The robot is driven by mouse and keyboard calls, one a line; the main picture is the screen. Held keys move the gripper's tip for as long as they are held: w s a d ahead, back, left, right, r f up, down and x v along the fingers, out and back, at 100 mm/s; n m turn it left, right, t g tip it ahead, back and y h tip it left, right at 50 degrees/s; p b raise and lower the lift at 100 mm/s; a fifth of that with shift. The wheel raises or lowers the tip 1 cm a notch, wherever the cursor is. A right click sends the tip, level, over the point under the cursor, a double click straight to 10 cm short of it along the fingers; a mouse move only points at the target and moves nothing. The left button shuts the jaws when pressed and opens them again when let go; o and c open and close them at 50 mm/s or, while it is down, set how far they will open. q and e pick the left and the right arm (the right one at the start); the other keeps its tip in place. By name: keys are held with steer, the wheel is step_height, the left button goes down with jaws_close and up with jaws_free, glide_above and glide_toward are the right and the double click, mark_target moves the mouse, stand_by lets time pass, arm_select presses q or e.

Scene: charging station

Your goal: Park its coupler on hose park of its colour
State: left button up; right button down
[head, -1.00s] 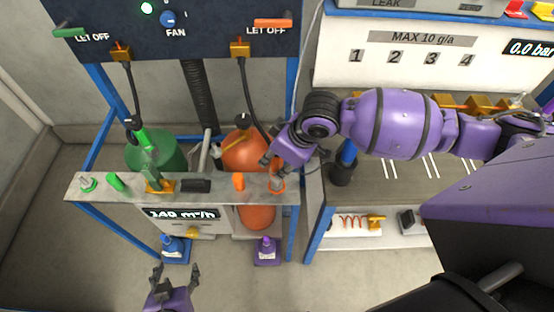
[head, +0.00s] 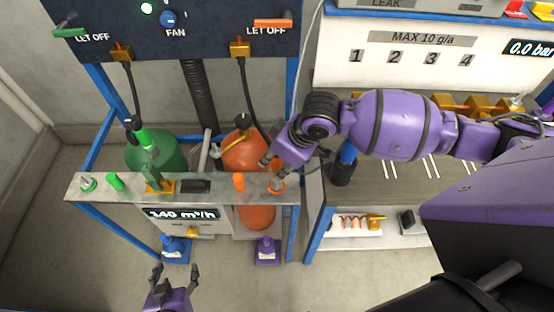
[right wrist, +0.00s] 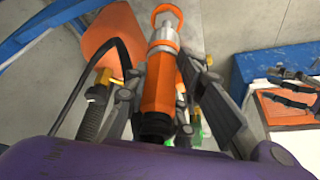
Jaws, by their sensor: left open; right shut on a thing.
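The orange coupler (right wrist: 158,85) is between the fingers of my right gripper (right wrist: 170,100), which is shut on it in the right wrist view. Its front end lines up with a silver nub with an orange ring (right wrist: 167,14), the orange hose park (head: 277,184) at the shelf's right end. I cannot tell whether coupler and park are fully joined. In the head view my right gripper (head: 275,170) is just above that park and mostly hides the coupler. The green hose park (head: 88,183) is at the shelf's left end. My left gripper (head: 174,276) is open and empty, low in front.
The shelf (head: 215,190) also carries a green plug (head: 116,182), an orange plug (head: 239,182) and a green coupler (head: 150,168) in a gold holder. Green (head: 165,150) and orange (head: 245,150) cylinders stand behind. A black hose (head: 246,90) hangs near my right gripper.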

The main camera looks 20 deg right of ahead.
mark_target(277, 170)
arm_select(q)
steer(key=shift+s+d+f, duration=0.2)
steer(key=shift+d+f, duration=0.05)
arm_select(e)
steer(key=shift+f, duration=0.75)
arm_select(q)
steer(key=shift+s+a+f+b, duration=0.25)
steer(key=shift+s+f+b, duration=0.05)
steer(key=shift+s+f, duration=0.05)
arm_select(e)
steer(key=shift+f, duration=0.85)
arm_select(q)
steer(key=shift+s+d+f, duration=0.2)
steer(key=shift+f, duration=0.05)
arm_select(e)
steer(key=shift+f, duration=0.6)
steer(key=c, duration=1.4)
jaws_free()
arm_select(q)
steer(key=shift+a, duration=0.15)
arm_select(e)
steer(key=shift+s, duration=0.1)
steer(key=v, duration=0.8)
